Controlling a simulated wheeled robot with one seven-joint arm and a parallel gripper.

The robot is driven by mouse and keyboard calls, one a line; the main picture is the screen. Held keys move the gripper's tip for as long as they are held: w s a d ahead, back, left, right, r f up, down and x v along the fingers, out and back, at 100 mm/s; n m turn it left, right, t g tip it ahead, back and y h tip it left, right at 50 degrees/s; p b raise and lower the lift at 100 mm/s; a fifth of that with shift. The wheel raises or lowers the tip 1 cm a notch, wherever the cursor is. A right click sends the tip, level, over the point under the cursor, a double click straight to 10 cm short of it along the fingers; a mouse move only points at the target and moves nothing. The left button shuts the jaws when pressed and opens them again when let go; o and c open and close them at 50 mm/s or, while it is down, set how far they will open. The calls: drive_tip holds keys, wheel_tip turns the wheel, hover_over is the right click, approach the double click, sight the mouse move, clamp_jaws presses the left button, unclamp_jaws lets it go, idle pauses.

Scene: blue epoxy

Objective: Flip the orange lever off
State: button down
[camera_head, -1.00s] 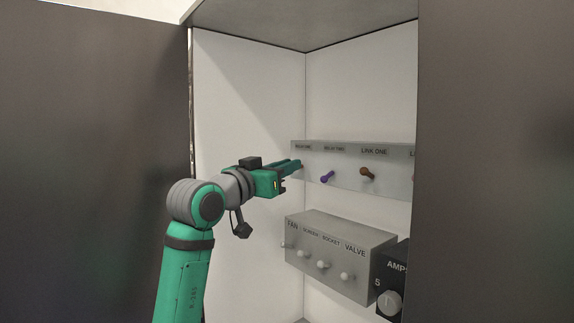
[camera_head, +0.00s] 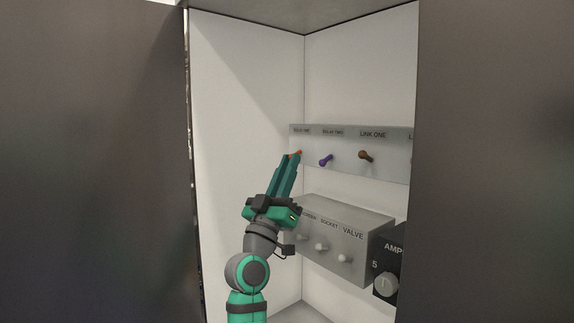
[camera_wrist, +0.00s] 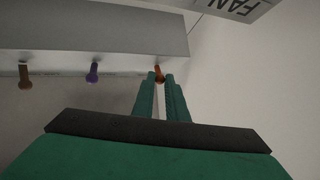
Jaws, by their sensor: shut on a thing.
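The orange lever (camera_head: 299,153) is at the left end of the upper grey switch panel (camera_head: 347,137), under a label that appears to read "RELAY ONE". My gripper (camera_head: 294,157) reaches up to it from below, and its green fingers hide most of the lever. In the wrist view the orange lever (camera_wrist: 159,71) shows between the tips of my gripper (camera_wrist: 160,76), which are closed around it. The lever's exact tilt is hard to tell behind the fingers.
A purple lever (camera_head: 325,160) and a brown lever (camera_head: 366,155) stand to the right on the same panel. A lower grey box (camera_head: 372,240) with several white levers sits below, beside a dark dial unit (camera_head: 388,262). Dark cabinet doors (camera_head: 95,160) flank the opening.

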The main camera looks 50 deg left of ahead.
drive_tip(key=shift+f+n+y, duration=0.1)
drive_tip(key=shift+n+y, duration=0.2)
idle(0.4)
drive_tip(key=c, duration=1.8)
unclamp_jaws()
drive_tip(key=shift+a, duration=0.1)
drive_tip(key=shift+o, duration=0.2)
drive_tip(key=v, duration=1)
drive_tip(key=shift+f, duration=0.4)
